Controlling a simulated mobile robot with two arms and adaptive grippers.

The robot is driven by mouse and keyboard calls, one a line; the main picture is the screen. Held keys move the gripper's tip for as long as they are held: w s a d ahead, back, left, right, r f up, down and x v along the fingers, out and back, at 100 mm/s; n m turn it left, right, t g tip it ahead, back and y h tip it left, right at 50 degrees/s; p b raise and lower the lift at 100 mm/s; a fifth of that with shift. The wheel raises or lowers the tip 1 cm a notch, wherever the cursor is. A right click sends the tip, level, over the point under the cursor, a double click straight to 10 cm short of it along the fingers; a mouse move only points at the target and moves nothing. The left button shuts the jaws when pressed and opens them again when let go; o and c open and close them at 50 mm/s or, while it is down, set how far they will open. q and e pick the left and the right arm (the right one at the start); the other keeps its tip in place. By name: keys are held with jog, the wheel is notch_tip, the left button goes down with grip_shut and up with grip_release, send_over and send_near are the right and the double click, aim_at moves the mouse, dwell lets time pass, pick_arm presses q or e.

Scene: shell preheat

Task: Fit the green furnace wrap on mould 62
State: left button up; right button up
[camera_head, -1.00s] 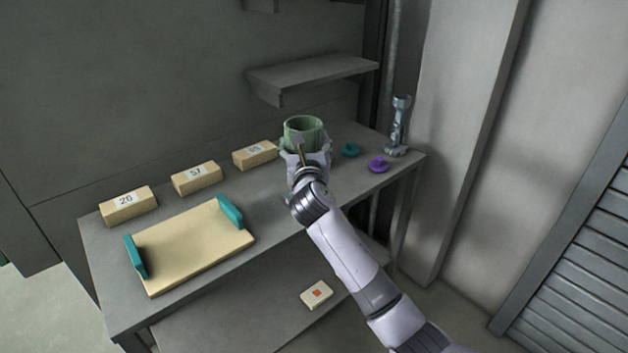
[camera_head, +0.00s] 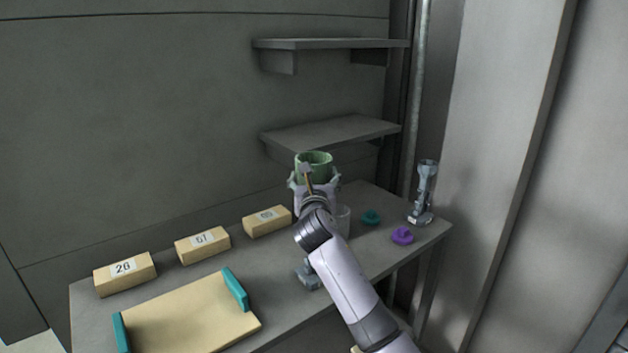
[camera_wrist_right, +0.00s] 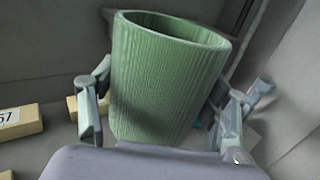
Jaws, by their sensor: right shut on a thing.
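The green furnace wrap (camera_head: 314,164) is a ribbed, open-topped sleeve. My right gripper (camera_head: 315,183) is shut on it and holds it above the table, roughly upright. In the right wrist view the wrap (camera_wrist_right: 165,80) stands between the two fingers (camera_wrist_right: 165,110), its open rim tilted a little. Three tan blocks stand in a row at the back of the table: one reads 26 (camera_head: 124,273), one reads 57 (camera_head: 202,245), and the third block (camera_head: 267,221) has a label I cannot read. I cannot make out a label 62. My left gripper is not in view.
A pale cup-like thing (camera_head: 343,219) stands partly behind my arm, and a grey base (camera_head: 308,276) shows beside it. A teal piece (camera_head: 371,217), a purple piece (camera_head: 402,235) and a metal stand (camera_head: 424,190) are at right. A tan tray with teal handles (camera_head: 195,318) lies front left. Shelves (camera_head: 331,133) hang above.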

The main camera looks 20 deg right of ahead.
notch_tip(320, 180, down, 2)
jog(key=shift+f+b, duration=0.1)
jog(key=shift+b, duration=0.9)
jog(key=shift+f+b, duration=0.2)
jog(key=shift+b, duration=0.15)
jog(key=shift+f+b, duration=0.4)
jog(key=shift+f, duration=0.85)
jog(key=shift+f+b, duration=0.3)
jog(key=shift+f, duration=0.35)
jog(key=b, duration=0.4)
send_over(306, 273)
jog(key=d, duration=0.3)
jog(key=shift+w+a+f, duration=0.1)
jog(key=shift+w+f, duration=0.1)
jog(key=shift+f, duration=1.7)
jog(key=shift+w+a+f, duration=0.1)
jog(key=shift+w+f, duration=0.1)
jog(key=shift+f, duration=1.65)
pick_arm(q)
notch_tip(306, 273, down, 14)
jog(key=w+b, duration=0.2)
jog(key=b, duration=0.4)
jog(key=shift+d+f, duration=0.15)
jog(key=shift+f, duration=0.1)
pick_arm(e)
jog(key=shift+f, duration=5.2)
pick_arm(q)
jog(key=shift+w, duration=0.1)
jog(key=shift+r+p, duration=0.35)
